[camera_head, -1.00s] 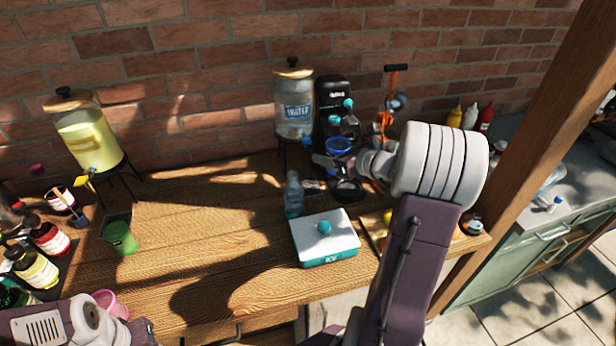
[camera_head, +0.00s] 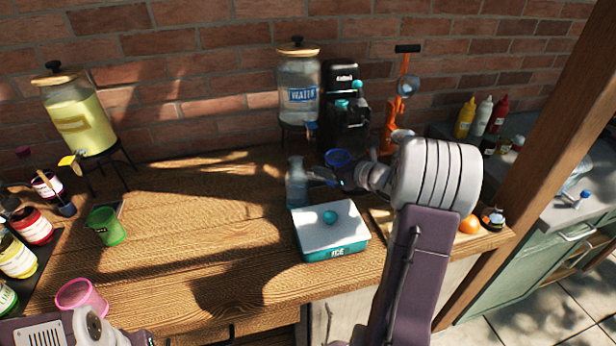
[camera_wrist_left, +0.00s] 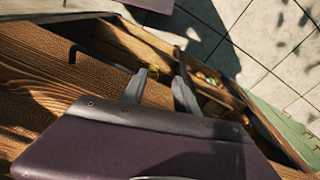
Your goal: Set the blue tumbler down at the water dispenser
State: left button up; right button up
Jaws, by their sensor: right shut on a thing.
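The blue tumbler (camera_head: 338,157) is dark blue and shows at the middle of the head view, just behind my right gripper's fingers. My right gripper (camera_head: 326,177) is shut on it; the hand covers its lower part. I cannot tell whether its base touches the table. The water dispenser (camera_head: 299,92) is a clear jar with a wooden lid and a blue label, on a dark stand at the back wall. Its blue tap (camera_head: 311,126) is behind and left of the tumbler. My left gripper (camera_wrist_left: 163,70) is open and empty in the left wrist view.
A clear bluish bottle (camera_head: 297,188) stands left of my right gripper. A white-lidded ice box (camera_head: 330,232) is in front. A black machine (camera_head: 342,100) stands right of the dispenser. A yellow drink dispenser (camera_head: 79,122) and green cup (camera_head: 104,228) are left. The table's middle left is clear.

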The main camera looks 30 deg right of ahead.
jog(key=x, duration=0.5)
jog(key=f+x, duration=0.1)
jog(key=x, duration=0.4)
jog(key=shift+s+d, duration=0.15)
jog(key=shift+s, duration=0.05)
jog(key=shift+w, duration=0.2)
jog(key=w+f, duration=0.2)
jog(key=w, duration=0.1)
jog(key=shift+w+a+f, duration=0.1)
jog(key=shift+a+f, duration=0.15)
jog(key=shift+f, duration=0.05)
pick_arm(q)
jog(key=shift+w+d, duration=0.1)
jog(key=shift+w, duration=0.1)
pick_arm(e)
jog(key=shift+r, duration=0.1)
jog(key=shift+f, duration=0.2)
jog(key=o, duration=1.4)
pick_arm(q)
jog(key=shift+f, duration=0.3)
pick_arm(e)
jog(key=shift+o, duration=0.2)
jog(key=shift+r, duration=0.1)
